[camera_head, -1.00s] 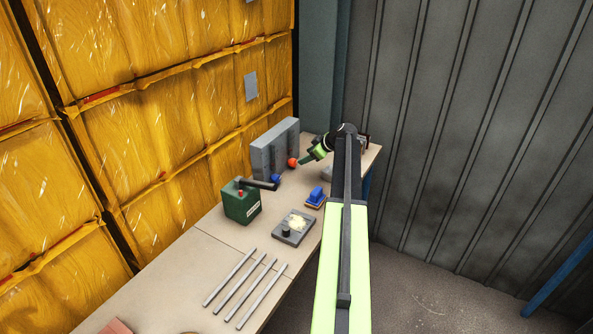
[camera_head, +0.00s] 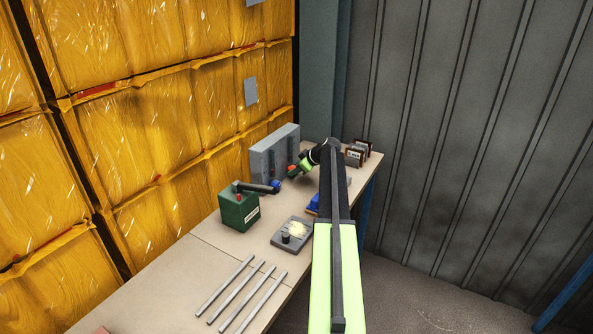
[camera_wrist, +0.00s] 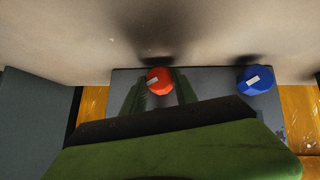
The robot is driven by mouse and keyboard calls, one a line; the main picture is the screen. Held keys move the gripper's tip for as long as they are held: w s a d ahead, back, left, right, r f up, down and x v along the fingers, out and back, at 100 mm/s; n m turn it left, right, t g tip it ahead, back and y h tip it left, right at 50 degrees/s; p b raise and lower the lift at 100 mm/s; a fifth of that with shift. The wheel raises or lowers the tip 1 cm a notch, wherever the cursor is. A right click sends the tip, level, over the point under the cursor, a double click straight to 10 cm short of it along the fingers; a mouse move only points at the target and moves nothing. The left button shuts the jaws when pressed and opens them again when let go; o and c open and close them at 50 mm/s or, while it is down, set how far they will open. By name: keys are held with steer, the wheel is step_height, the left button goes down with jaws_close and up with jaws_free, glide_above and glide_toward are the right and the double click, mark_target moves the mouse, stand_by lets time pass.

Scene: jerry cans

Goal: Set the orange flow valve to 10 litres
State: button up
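The orange flow valve (camera_head: 291,168) is a round knob low on the front of a grey block-shaped unit (camera_head: 268,160). In the wrist view the orange knob (camera_wrist: 160,80) shows a small pale label that I cannot read. My gripper (camera_head: 295,172) is at the orange valve. In the wrist view my gripper's green fingers (camera_wrist: 159,85) stand apart, one on each side of the knob. Whether they touch it I cannot tell. A blue valve (camera_wrist: 255,80) sits to the right in the wrist view. It also shows in the head view (camera_head: 275,186).
A green jerry can (camera_head: 238,210) with a dark spout stands by the blue valve. A grey plate with a knob (camera_head: 293,233), a blue object (camera_head: 313,204) and several metal rods (camera_head: 241,293) lie on the table (camera_head: 190,265). Dark-framed items (camera_head: 357,154) stand at the far end.

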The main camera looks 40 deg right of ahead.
jaws_close()
steer(key=shift+w+d+m+y, duration=0.15)
steer(key=shift+d+m+y, duration=0.2)
steer(key=shift+y, duration=0.35)
steer(key=shift+m+g+y, duration=0.4)
steer(key=shift+m+y, duration=0.05)
steer(key=shift+y, duration=0.55)
steer(key=shift+a, duration=0.1)
steer(key=o, duration=0.6)
jaws_free()
